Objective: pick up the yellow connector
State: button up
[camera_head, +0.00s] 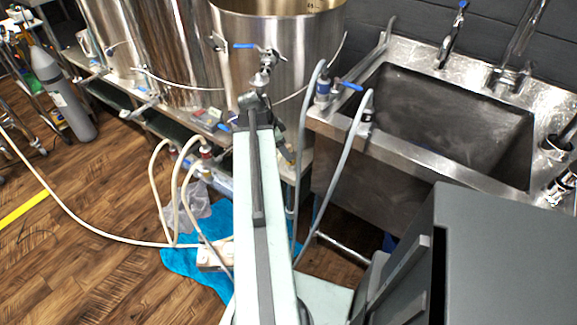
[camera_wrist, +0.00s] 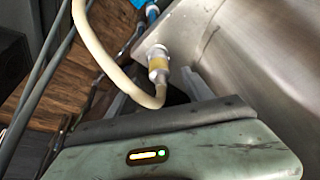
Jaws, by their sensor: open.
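The yellow connector (camera_wrist: 158,62) shows in the wrist view as a short pale-yellow and clear fitting. A cream hose (camera_wrist: 97,48) curves up to its lower end, and its upper end sits against a metal surface. My gripper (camera_wrist: 155,92) is open just below the connector, with a pale finger on either side of the hose. The fingers are partly hidden, and I cannot tell whether they touch the hose. In the head view, my arm reaches toward the steel tank (camera_head: 285,75). I cannot make out the yellow connector there.
A steel sink (camera_head: 440,115) with taps stands at right, grey hoses (camera_head: 345,165) hanging at its left edge. More tanks (camera_head: 178,50) stand at left. A gas cylinder (camera_head: 62,95), a white hose (camera_head: 75,225) and a blue cloth (camera_head: 200,265) are on the wooden floor.

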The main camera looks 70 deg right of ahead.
jog(key=b+x, duration=0.4)
jog(key=x, duration=0.1)
jog(key=shift+s+d+f+b, duration=0.1)
jog(key=shift+s+d+b, duration=0.1)
jog(key=shift+s+b, duration=0.15)
jog(key=shift+r, duration=0.2)
grip_shut()
jog(key=shift+r+p, duration=0.15)
jog(key=shift+p, duration=0.15)
notch_tip(320, 180, up, 4)
jog(key=p, duration=0.3)
jog(key=shift+p, duration=0.4)
jog(key=shift+a+f, duration=0.25)
jog(key=shift+a, duration=0.05)
jog(key=w+a, duration=0.1)
jog(key=a, duration=0.1)
jog(key=w+a, duration=0.1)
jog(key=a, duration=0.1)
jog(key=shift+w+r, duration=0.15)
jog(key=shift+w, duration=0.25)
